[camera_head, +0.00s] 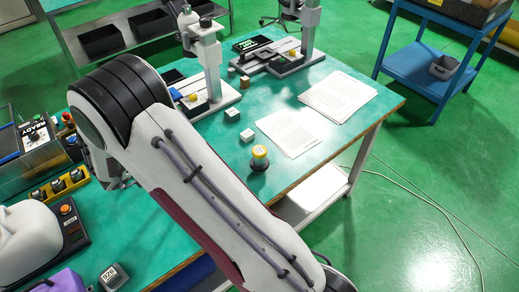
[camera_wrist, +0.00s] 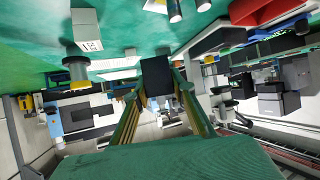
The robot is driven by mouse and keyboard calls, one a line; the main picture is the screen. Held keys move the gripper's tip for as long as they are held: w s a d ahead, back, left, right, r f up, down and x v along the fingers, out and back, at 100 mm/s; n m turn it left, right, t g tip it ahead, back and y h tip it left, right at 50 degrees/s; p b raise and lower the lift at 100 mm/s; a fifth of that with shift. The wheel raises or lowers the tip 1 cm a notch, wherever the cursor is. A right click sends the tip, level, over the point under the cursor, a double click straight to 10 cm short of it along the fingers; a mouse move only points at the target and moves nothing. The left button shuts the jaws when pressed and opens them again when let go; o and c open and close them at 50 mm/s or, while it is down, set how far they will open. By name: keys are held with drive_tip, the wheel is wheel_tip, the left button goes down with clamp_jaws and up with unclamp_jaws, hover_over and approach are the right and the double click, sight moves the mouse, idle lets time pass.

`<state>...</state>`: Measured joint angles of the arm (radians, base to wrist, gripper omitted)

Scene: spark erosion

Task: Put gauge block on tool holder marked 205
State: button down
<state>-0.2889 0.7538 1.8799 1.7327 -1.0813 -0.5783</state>
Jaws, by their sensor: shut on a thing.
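My gripper (camera_wrist: 157,88) is shut on a dark rectangular block (camera_wrist: 157,73), held between its fingertips in the wrist view. I cannot tell for certain that this is the gauge block. In the head view my arm hides the gripper and the held block. A dark block with a white label (camera_head: 112,275) stands at the lower left; its label seems to read 926. Small white-topped blocks (camera_head: 232,115) (camera_head: 247,135) stand mid-table, their marks unreadable. A white labelled block (camera_wrist: 87,30) shows in the wrist view. I cannot make out the mark 205 anywhere.
A yellow-topped cylinder (camera_head: 260,158) stands on the green table. Paper sheets (camera_head: 292,132) lie to its right, near the table edge. Gauge stands (camera_head: 212,75) stand behind. A yellow rack (camera_head: 60,186) and a control box (camera_head: 38,140) are at left. Free tabletop surrounds the small blocks.

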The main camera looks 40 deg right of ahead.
drive_tip(key=w+a+r+n+t+y, duration=0.1)
drive_tip(key=w+r+n+t+y, duration=0.4)
drive_tip(key=r+n+t, duration=0.15)
drive_tip(key=shift+w+d+r+n+y, duration=1.35)
drive_tip(key=shift+d+r+n+y, duration=1)
drive_tip(key=shift+d+r, duration=2.5)
drive_tip(key=s+d+f+n+y, duration=0.2)
drive_tip(key=s+d+n+y, duration=0.1)
drive_tip(key=s, duration=0.8)
drive_tip(key=s+d+f+n+y, duration=0.3)
drive_tip(key=s+d, duration=0.2)
drive_tip(key=s, duration=0.6)
drive_tip(key=shift+s+n, duration=0.25)
drive_tip(key=shift+n, duration=0.05)
